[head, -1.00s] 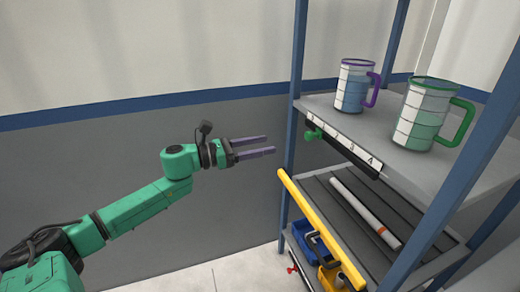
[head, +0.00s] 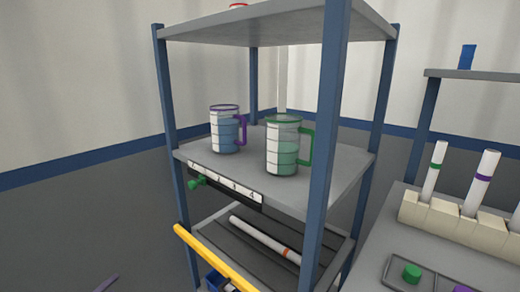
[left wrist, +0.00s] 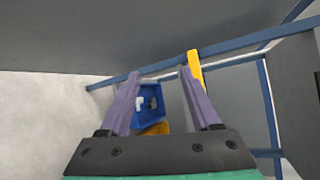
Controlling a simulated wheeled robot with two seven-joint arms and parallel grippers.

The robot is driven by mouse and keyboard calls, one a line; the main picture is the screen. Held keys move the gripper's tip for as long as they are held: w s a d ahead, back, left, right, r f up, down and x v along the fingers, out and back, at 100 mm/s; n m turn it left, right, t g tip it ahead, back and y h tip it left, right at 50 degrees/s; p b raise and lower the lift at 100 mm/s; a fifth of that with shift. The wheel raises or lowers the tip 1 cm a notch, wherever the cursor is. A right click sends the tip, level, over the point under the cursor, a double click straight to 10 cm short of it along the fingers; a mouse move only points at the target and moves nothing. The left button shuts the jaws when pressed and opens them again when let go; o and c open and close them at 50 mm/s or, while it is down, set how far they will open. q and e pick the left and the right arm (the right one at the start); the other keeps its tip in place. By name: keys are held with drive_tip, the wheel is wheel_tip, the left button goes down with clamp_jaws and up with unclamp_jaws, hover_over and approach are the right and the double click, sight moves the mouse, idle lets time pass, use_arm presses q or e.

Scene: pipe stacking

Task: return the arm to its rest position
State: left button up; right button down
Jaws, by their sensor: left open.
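My left gripper (left wrist: 160,74) is open in the left wrist view, its two purple fingers apart with nothing between them. In the head view only a purple fingertip (head: 107,284) shows at the bottom left; the rest of the left arm is out of the picture. A white pipe with an orange band (head: 258,236) lies on the lower shelf of the blue-posted rack, away from the gripper. My right gripper is in neither view.
The rack's middle shelf (head: 225,172) holds a purple-rimmed mug (head: 225,133) and a green-rimmed mug (head: 282,155). A yellow bar (head: 212,258) runs along the lower shelf front. A blue bin (left wrist: 148,100) is below. At right, a cream holder (head: 450,222) carries upright tubes.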

use_arm(q)
drive_tip(key=s+f+n+g+y, duration=0.15)
drive_tip(key=s+f+n, duration=0.25)
drive_tip(key=f, duration=0.4)
drive_tip(key=s+f+n+g+y, duration=0.1)
drive_tip(key=s+f+n+g, duration=0.2)
drive_tip(key=f, duration=0.4)
drive_tip(key=s+d+f+n+g, duration=0.3)
drive_tip(key=s+d+f+n, duration=0.2)
drive_tip(key=s+f, duration=0.5)
drive_tip(key=s+d+f+n+g, duration=0.3)
drive_tip(key=s+d+f+n, duration=0.15)
drive_tip(key=s+f, duration=0.55)
drive_tip(key=s+d+f+n+g+h+p, duration=0.1)
drive_tip(key=s+d+f+n+g+h, duration=0.2)
drive_tip(key=s+d, duration=0.9)
wheel_tip(320, 180, up, 14)
drive_tip(key=s+a+y+p, duration=0.1)
drive_tip(key=s+a+p, duration=0.1)
drive_tip(key=p, duration=1.2)
drive_tip(key=shift+s+a+f+n, duration=0.15)
drive_tip(key=shift+a+n, duration=0.15)
drive_tip(key=shift+n, duration=0.05)
